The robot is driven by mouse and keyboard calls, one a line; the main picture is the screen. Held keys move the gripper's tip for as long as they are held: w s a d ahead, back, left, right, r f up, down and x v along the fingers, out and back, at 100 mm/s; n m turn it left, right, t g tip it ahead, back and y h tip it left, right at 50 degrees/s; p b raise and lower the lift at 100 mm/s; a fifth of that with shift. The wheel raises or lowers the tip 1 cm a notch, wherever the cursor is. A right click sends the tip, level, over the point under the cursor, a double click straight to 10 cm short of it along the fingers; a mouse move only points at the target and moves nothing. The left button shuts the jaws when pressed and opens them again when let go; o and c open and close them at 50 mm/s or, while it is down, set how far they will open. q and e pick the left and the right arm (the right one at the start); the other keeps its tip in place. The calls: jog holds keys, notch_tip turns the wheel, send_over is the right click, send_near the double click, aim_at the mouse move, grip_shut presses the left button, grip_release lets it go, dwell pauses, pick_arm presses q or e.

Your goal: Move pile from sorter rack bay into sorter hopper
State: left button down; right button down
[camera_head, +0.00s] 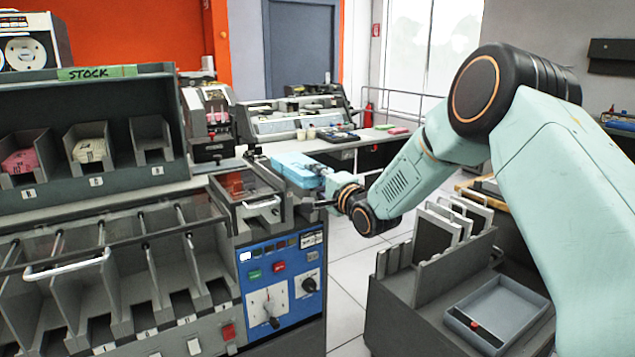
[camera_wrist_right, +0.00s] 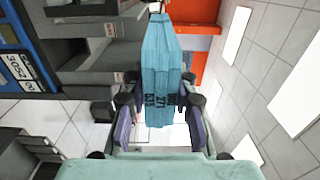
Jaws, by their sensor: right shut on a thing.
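A pale blue pile of cards (camera_head: 297,168) is held in my right gripper (camera_head: 322,180), at the right end of the sorter. In the right wrist view the blue pile (camera_wrist_right: 160,65) stands lengthwise between the two dark fingers of the gripper (camera_wrist_right: 160,100), with dark print on its near end. The sorter hopper (camera_head: 250,208), a grey box with a pale handle, seems to be just left of and below the pile. I cannot tell whether they touch. The rack (camera_head: 85,100) marked STOCK has an empty right bay (camera_head: 152,140). My left gripper is out of view.
A pink pile (camera_head: 27,160) and a cream pile (camera_head: 88,150) lie in other rack bays. The sorter's blue control panel (camera_head: 282,290) and several open pockets are below. A grey cart with a tray (camera_head: 497,305) stands at right. White floor shows between.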

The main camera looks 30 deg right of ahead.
aim_at(295, 164)
jog(key=shift+w+a+r+b, duration=0.15)
jog(key=shift+w+b, duration=0.4)
jog(key=shift+w, duration=0.9)
jog(key=shift+w, duration=0.4)
jog(key=shift+w+a+b, duration=0.1)
jog(key=shift+w+b, duration=0.35)
jog(key=shift+w, duration=1.4)
jog(key=shift+s, duration=0.1)
jog(key=shift+w+a+b, duration=0.15)
jog(key=shift+w+b, duration=0.35)
jog(key=shift+w, duration=0.85)
